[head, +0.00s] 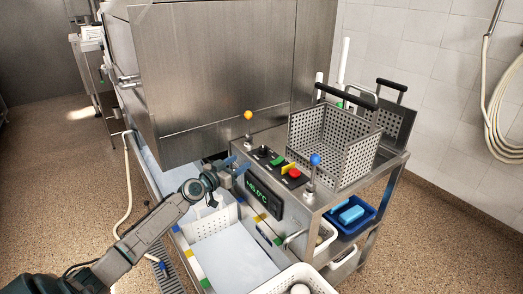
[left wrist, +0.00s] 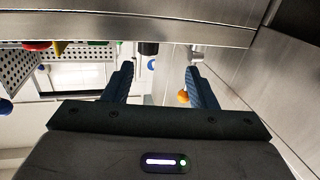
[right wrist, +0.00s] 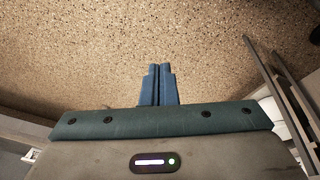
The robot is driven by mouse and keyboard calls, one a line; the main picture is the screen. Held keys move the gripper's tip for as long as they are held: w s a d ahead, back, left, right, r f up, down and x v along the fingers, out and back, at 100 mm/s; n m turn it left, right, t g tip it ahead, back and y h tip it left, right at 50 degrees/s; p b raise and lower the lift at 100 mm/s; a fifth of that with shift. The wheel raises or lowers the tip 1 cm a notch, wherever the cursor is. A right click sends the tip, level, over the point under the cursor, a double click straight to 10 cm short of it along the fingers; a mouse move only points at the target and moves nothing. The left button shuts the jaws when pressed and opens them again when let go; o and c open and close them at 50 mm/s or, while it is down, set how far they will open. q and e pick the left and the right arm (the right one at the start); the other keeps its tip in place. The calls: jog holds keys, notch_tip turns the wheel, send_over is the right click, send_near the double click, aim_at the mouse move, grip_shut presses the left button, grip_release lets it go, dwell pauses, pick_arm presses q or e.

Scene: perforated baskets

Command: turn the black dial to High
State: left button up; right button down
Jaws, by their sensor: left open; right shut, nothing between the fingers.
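The black dial (head: 264,150) sits on top of the steel control cart, left of the green, yellow and red controls. In the left wrist view the black dial (left wrist: 148,48) shows beyond and between my fingers, apart from them. My left gripper (head: 237,165) is open and empty at the cart's front edge, just left of and in front of the dial. Its two blue fingers also show in the left wrist view (left wrist: 160,70). The dial's pointer and markings are too small to read. My right gripper (right wrist: 158,68) is shut and empty, over the speckled floor, away from the dial.
A yellow-ball lever (head: 248,115) stands behind the dial, a blue-ball lever (head: 315,160) to its right. A red button (head: 295,173) and perforated basket (head: 331,148) are farther right. A temperature display (head: 261,196) is on the front. A large steel housing (head: 215,75) rises at left.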

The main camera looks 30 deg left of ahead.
aim_at(260, 150)
pick_arm(q)
jog(key=w, duration=0.2)
jog(key=w+d, duration=0.1)
jog(key=w, duration=0.2)
jog(key=w+d+r, duration=0.1)
jog(key=w, duration=0.1)
jog(key=shift+w, duration=0.25)
jog(key=shift+w+d+r, duration=0.1)
jog(key=shift+w, duration=0.15)
jog(key=shift+w+d+r, duration=0.25)
jog(key=shift+w+d, duration=0.1)
jog(key=shift+w+a+f, duration=0.1)
jog(key=shift+w+f, duration=0.1)
jog(key=shift+f, duration=0.05)
jog(key=shift+s+r, duration=0.1)
jog(key=shift+c, duration=1.3)
jog(key=c, duration=0.7)
pick_arm(e)
jog(key=shift+s+d+f, duration=0.1)
jog(key=shift+s+f, duration=0.3)
jog(key=shift+f, duration=0.2)
jog(key=shift+s+d+f, duration=0.1)
jog(key=shift+s+f, duration=0.25)
jog(key=shift+f, duration=0.2)
